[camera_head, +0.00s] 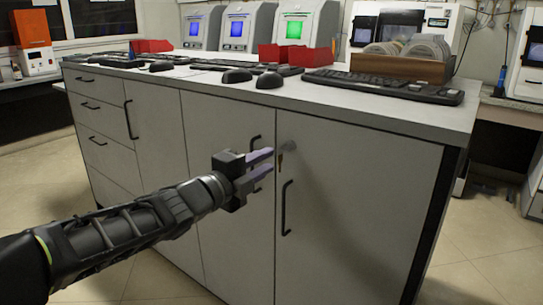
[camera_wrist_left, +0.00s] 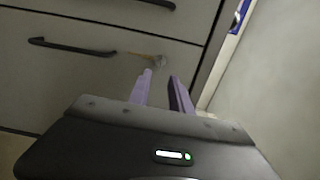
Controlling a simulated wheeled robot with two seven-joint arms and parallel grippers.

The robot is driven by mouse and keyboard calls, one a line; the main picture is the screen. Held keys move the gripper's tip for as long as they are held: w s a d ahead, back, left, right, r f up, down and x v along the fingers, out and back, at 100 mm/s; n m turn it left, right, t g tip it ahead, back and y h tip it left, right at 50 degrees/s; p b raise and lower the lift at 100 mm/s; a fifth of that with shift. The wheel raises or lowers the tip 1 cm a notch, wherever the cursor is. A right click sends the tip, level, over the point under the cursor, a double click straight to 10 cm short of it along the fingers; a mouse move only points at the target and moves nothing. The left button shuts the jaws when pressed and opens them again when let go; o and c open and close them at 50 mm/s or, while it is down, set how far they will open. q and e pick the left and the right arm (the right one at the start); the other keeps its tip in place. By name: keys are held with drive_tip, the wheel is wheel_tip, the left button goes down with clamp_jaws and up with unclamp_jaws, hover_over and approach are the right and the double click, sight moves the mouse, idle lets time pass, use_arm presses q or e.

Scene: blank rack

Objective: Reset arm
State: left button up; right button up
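My left gripper (camera_head: 264,165) reaches in from the left in the head view, in front of the cabinet doors. Its two purple fingers stand a little apart with nothing between them. They also show in the left wrist view (camera_wrist_left: 162,88), spread and empty. I cannot tell how close the fingers are to the door. My right gripper is in neither view.
The grey cabinet (camera_head: 350,215) has black bar handles (camera_head: 286,208) and a countertop with keyboards (camera_head: 385,85), mice (camera_head: 268,80), red bins (camera_head: 310,56) and a brown rack (camera_head: 402,67). Machines with lit screens (camera_head: 295,28) stand behind. The tiled floor (camera_head: 480,240) at right is clear.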

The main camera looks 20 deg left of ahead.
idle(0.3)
